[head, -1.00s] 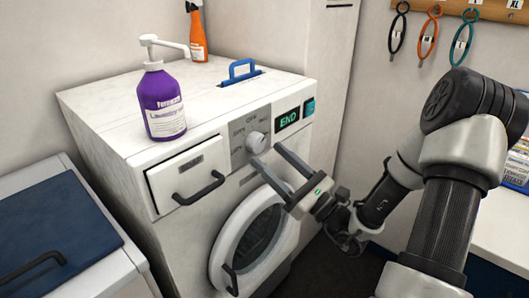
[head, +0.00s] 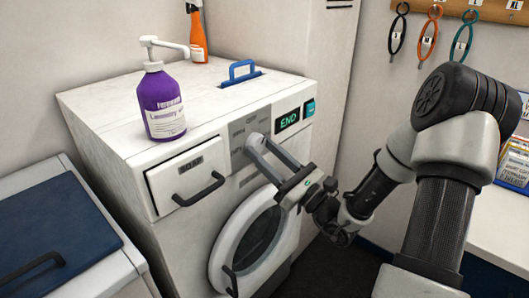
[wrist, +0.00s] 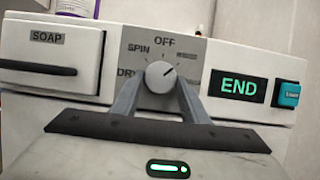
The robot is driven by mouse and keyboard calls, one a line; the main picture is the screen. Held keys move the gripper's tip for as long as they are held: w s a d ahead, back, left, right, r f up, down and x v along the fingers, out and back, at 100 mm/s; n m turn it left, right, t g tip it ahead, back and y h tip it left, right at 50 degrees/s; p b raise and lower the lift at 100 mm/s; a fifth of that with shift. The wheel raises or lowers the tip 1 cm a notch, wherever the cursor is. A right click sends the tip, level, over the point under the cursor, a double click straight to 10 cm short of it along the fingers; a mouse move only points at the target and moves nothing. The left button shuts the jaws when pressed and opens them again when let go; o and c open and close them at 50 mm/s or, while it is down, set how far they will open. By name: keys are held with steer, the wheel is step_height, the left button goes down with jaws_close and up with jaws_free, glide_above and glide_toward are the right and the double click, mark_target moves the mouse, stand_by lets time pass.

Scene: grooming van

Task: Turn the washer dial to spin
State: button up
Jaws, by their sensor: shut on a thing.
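The washer dial (head: 254,138) is a round pale knob on a grey panel on the washer's front. In the wrist view the dial (wrist: 160,73) has a dark pointer line tilted up and to the right, clockwise of OFF. SPIN (wrist: 139,48) is printed to the upper left and DRY to the left; the label on the right is too small to read. My gripper (head: 258,145) is shut on the dial, with one finger on each side of it. The display (wrist: 239,87) reads END in green.
A soap drawer (head: 188,176) with a dark handle is left of the dial, and the round door (head: 225,248) is below. A teal button (wrist: 288,94) is right of the display. A purple pump bottle (head: 165,108) stands on top of the washer (head: 110,105).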

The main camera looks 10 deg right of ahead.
steer(key=shift+n, duration=0.4)
steer(key=n, duration=0.1)
steer(key=n+g+y, duration=0.1)
steer(key=n, duration=0.1)
steer(key=n+g+y, duration=0.1)
steer(key=n, duration=0.1)
steer(key=shift+w+d, duration=0.15)
steer(key=shift+d, duration=0.1)
steer(key=n+g, duration=0.1)
steer(key=n, duration=0.2)
steer(key=n+g+y+b, duration=0.1)
steer(key=n+g, duration=0.1)
steer(key=n, duration=0.1)
steer(key=shift+w+d+r+n+y, duration=0.1)
steer(key=shift+w+d+n+y, duration=0.05)
steer(key=shift+n+y, duration=0.15)
steer(key=n+g+b, duration=0.1)
steer(key=n, duration=0.2)
steer(key=n+g+b, duration=0.1)
steer(key=n, duration=0.2)
steer(key=shift+d+r+g, duration=0.15)
steer(key=shift+r+g, duration=0.05)
steer(key=shift+g, duration=0.1)
steer(key=shift+w+r+n+g+h+b, duration=0.15)
steer(key=shift+n+g+h+b, duration=0.15)
steer(key=shift+n+b, duration=0.45)
steer(key=shift+s+r+n+g+h+b, duration=0.15)
steer(key=shift+n+h+b, duration=0.25)
steer(key=shift+n, duration=0.75)
steer(key=shift+w, duration=0.1)
